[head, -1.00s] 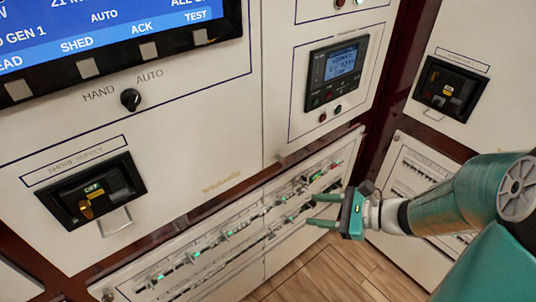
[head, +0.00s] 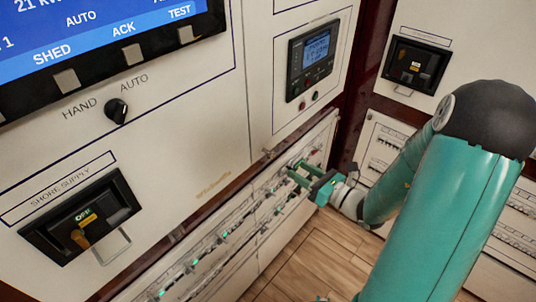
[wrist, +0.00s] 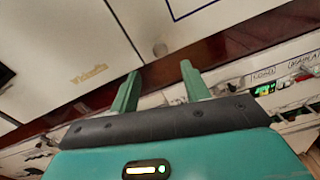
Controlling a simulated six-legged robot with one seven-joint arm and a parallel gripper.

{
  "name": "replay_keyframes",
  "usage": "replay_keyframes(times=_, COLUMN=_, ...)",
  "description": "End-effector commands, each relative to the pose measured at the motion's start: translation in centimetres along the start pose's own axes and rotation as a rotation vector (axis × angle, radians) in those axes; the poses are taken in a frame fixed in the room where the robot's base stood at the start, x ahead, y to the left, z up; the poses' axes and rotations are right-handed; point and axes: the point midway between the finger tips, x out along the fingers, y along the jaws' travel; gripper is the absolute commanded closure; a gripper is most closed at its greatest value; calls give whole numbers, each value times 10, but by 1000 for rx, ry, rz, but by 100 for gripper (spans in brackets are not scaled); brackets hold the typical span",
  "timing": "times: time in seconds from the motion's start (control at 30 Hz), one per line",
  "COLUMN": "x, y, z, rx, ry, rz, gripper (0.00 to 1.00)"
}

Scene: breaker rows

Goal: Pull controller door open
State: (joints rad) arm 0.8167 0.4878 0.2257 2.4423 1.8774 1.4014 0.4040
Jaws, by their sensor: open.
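The controller door (head: 256,75) is a white panel carrying a small controller with a lit blue screen (head: 311,57). It looks shut, flush with the panel to its left. A small round knob (head: 267,153) sits at its lower left corner. It also shows in the wrist view as a grey knob (wrist: 160,48). My gripper (head: 294,173) is open and empty, below and right of the knob, in front of the breaker rows. In the wrist view the fingertips (wrist: 159,70) straddle the knob's line but stop short of it, apart from it.
Breaker rows (head: 225,235) run below a dark red rail. A shore supply switch (head: 82,218) with a wire handle is at lower left, and a HAND/AUTO knob (head: 117,110) is above it. Another breaker (head: 416,66) is at upper right. Wooden floor (head: 310,255) is clear.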

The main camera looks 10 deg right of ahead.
Motion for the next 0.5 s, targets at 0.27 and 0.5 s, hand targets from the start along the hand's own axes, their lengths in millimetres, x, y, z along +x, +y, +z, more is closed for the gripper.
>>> replay_keyframes(times=0.27, x=57, y=4, z=-1, rx=-1, ry=0, rz=9, gripper=53)
replay_keyframes(times=0.5, x=100, y=6, z=-1, rx=-1, ry=1, rz=10, gripper=53)
